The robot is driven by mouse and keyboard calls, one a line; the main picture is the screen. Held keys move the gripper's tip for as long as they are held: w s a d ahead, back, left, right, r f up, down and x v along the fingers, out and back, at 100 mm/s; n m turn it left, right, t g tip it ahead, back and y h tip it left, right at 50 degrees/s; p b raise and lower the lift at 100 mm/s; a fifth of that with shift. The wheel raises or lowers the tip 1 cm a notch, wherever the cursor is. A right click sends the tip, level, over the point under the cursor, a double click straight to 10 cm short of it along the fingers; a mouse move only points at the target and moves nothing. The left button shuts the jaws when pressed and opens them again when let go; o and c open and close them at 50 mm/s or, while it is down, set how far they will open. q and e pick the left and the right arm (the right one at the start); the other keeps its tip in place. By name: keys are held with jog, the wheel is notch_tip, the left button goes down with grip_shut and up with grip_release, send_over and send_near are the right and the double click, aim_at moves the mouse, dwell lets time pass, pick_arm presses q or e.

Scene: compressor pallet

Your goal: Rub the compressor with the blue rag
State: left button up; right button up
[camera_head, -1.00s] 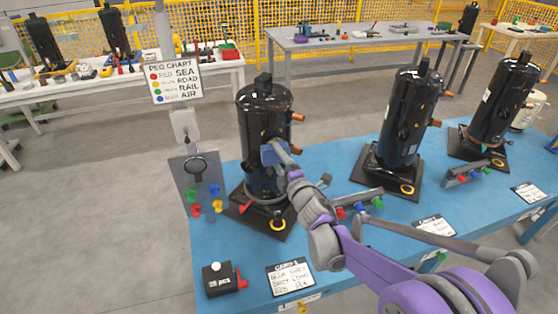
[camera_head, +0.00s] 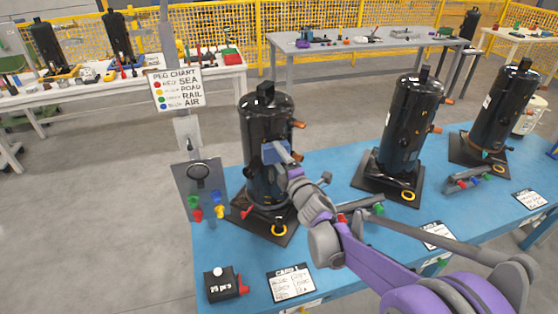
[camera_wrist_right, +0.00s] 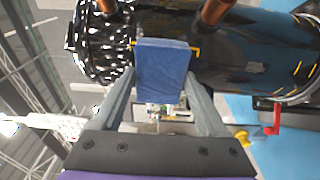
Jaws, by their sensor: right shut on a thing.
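The nearest compressor (camera_head: 268,125) is a glossy black upright cylinder on a dark base plate, at the left of the blue table. It also fills the top of the right wrist view (camera_wrist_right: 225,50). My right gripper (camera_head: 287,156) is shut on the blue rag (camera_head: 274,152), a folded block shape. The rag (camera_wrist_right: 163,70) sits between the fingertips, against or very close to the compressor's side; exact contact cannot be told. My left gripper is not in view.
Two more black compressors, the middle one (camera_head: 408,130) and the right one (camera_head: 503,110), stand on the blue table (camera_head: 245,245). A peg chart sign (camera_head: 178,88), a peg board (camera_head: 200,185), a black box (camera_head: 222,284) and a card (camera_head: 292,284) are nearby.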

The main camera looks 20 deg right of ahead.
jog(key=shift+w+r, duration=0.15)
jog(key=shift+r, duration=0.65)
jog(key=shift+f+b, duration=1.05)
jog(key=shift+f, duration=0.95)
jog(key=s, duration=0.6)
jog(key=shift+s, duration=0.15)
jog(key=shift+s+d, duration=0.1)
